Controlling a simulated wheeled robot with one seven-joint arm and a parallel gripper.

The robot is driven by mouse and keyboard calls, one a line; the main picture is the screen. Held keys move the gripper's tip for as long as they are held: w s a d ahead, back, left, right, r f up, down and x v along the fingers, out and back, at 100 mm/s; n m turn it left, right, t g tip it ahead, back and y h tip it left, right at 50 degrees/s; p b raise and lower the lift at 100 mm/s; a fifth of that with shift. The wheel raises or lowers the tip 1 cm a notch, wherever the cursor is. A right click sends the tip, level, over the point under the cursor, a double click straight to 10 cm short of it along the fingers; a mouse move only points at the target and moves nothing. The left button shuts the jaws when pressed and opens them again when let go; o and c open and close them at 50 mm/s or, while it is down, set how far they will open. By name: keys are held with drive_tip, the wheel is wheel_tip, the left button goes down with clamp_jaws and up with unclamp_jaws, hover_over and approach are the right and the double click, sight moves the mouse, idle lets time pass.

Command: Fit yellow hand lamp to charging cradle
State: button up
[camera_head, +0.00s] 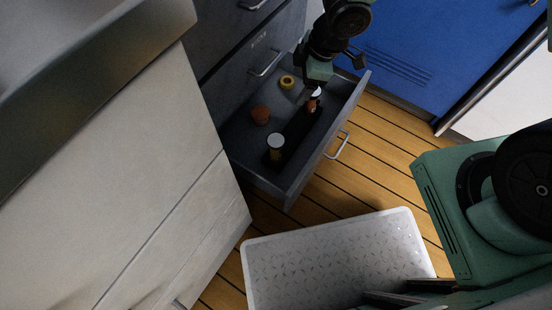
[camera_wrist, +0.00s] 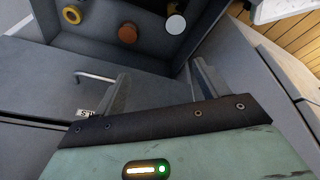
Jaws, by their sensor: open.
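A short upright cylinder with a white top and a yellowish body, which looks like the yellow hand lamp (camera_head: 277,154), stands in the open drawer. Its white top shows in the wrist view (camera_wrist: 175,25). It stands at the near end of a long black strip (camera_head: 296,131) on the drawer floor. I cannot tell whether this strip is the charging cradle. A similar item with a white top and orange-brown body (camera_head: 312,104) stands at the far end, partly hidden by my gripper (camera_head: 319,72). My gripper is open and empty; its fingers show in the wrist view (camera_wrist: 160,84), apart from the lamp.
A yellow ring (camera_head: 287,82) and an orange-brown round piece (camera_head: 260,116) lie in the grey drawer (camera_head: 327,151). A cabinet with handles borders it on the left. A blue door (camera_head: 425,45) is behind.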

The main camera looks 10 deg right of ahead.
drive_tip(key=n+g+y+b, duration=0.1)
drive_tip(key=n+b, duration=0.1)
drive_tip(key=b, duration=0.3)
approach(282, 139)
drive_tip(key=b+x, duration=0.8)
drive_tip(key=b, duration=0.1)
drive_tip(key=shift+w+f, duration=0.1)
drive_tip(key=shift+f, duration=0.1)
drive_tip(key=b+x, duration=0.6)
drive_tip(key=shift+s+a, duration=0.2)
drive_tip(key=shift+a, duration=0.05)
drive_tip(key=shift+r, duration=0.1)
drive_tip(key=c, duration=1.1)
drive_tip(key=shift+c, duration=0.2)
drive_tip(key=shift+r, duration=0.15)
